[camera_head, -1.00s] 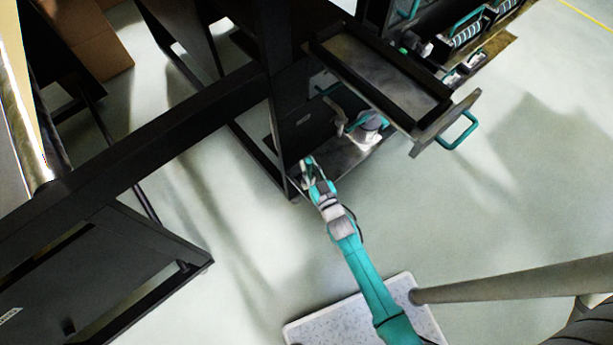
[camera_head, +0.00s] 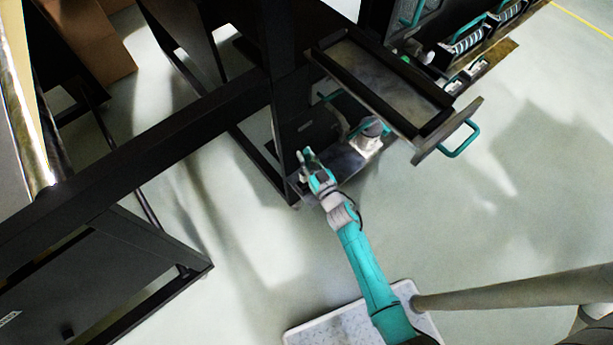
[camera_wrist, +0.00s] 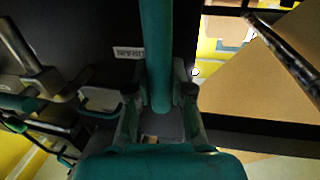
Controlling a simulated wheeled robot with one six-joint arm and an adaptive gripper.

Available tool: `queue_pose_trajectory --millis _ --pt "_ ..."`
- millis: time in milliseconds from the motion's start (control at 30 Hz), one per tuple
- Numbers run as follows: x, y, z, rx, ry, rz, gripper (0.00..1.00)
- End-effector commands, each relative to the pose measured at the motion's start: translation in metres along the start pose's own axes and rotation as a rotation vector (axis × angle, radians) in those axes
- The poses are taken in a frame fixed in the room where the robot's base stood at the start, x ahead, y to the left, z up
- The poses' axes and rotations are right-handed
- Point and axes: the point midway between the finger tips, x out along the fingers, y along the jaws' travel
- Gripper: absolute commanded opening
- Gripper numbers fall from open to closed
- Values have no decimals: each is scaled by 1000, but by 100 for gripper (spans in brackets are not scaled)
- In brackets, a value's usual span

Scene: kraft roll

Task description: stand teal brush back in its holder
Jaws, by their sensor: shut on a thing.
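In the wrist view a teal rod, the teal brush (camera_wrist: 157,45), runs upright in the picture between my fingers. My gripper (camera_wrist: 160,92) is shut on it. The far end of the brush runs out of the top of the view, and its bristles cannot be made out. In the head view my gripper (camera_head: 306,157) is in front of the dark stand's side panel, above the low metal shelf; the brush is too small to make out there. A small white label (camera_wrist: 129,52) is on the dark panel left of the brush. The holder cannot be told for certain.
A white-and-teal device (camera_head: 368,138) stands on the low metal shelf (camera_head: 340,163), close right of my gripper. A tray with a teal handle (camera_head: 462,140) juts out above right. A dark beam (camera_head: 150,150) crosses at left. Cardboard (camera_wrist: 245,85) shows in the wrist view.

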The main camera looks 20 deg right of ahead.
Motion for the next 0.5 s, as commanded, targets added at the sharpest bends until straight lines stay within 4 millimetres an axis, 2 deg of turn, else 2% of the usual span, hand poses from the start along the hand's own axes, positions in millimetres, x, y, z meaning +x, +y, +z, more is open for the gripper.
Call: queue_pose_trajectory --millis 200,367,500 --pt "0 0 34 1 0 1 0" --pt "1 0 44 0 1 0 0" --pt "0 0 60 1 0 1 0"
